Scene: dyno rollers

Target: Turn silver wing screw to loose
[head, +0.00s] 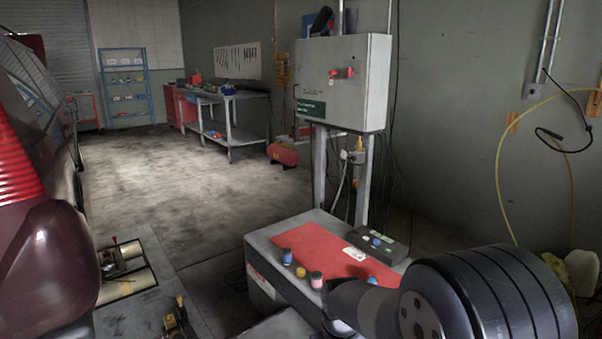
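I cannot make out a silver wing screw for certain in the head view. A small metal fitting with a red-tipped lever (114,256) stands on the roller bed at the lower left. A second fitting with a yellow tip (180,315) stands near the bottom edge; its detail is too small to tell. Part of my dark arm fills the lower right, and no gripper fingers show.
A grey cabinet with a red top (325,250) stands at the lower middle, with several small coloured caps and a black box (376,243) on it. A dark red car (45,250) is at the left. A control box (343,82) stands behind. The floor (185,185) between is clear.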

